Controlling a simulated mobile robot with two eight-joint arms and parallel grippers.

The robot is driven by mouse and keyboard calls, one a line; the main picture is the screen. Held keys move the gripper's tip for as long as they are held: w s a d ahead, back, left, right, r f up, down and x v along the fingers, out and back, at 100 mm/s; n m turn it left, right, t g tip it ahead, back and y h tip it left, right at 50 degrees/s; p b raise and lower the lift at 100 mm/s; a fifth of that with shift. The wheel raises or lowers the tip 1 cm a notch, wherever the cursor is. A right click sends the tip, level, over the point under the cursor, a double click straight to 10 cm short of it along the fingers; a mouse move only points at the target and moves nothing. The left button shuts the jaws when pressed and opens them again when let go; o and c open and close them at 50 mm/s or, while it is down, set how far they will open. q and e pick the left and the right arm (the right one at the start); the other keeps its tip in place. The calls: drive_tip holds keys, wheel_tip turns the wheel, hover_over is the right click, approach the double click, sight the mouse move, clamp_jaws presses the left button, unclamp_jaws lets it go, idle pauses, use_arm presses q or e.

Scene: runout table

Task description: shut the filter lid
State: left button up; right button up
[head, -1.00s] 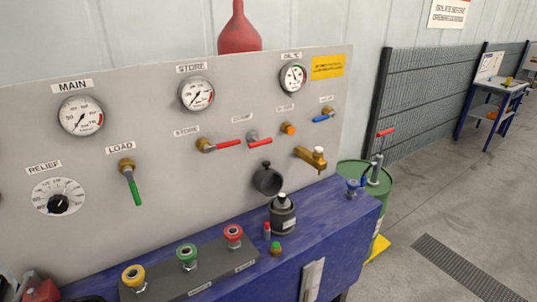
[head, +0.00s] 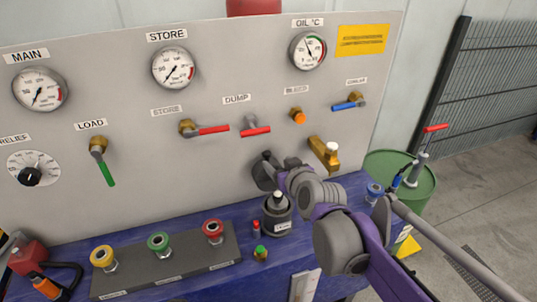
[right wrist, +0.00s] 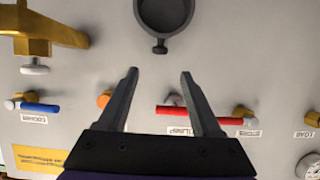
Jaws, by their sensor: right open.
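The filter lid (head: 262,175) is a dark grey round cup with a small knob at its top. It stands raised in front of the panel, above and behind the dark filter body (head: 277,222) on the bench. A pale piece sticks up from the filter body. My right arm reaches in from the lower right and partly covers the lid. In the right wrist view, which is upside down, my right gripper (right wrist: 160,72) is open and empty. The lid (right wrist: 165,28) and its knob (right wrist: 160,47) lie just beyond the fingertips. My left gripper is out of view.
The brass tap (head: 324,153) juts from the panel right of the lid. Red-handled valves (head: 257,131) sit above it. A small red item (head: 256,229) and a green-topped item (head: 260,254) stand before the filter. The coupling block (head: 190,262) lies to the left.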

sight(267, 153)
drive_tip(key=x, duration=1)
drive_tip(key=shift+w+f, duration=0.1)
clamp_jaws()
idle(1.2)
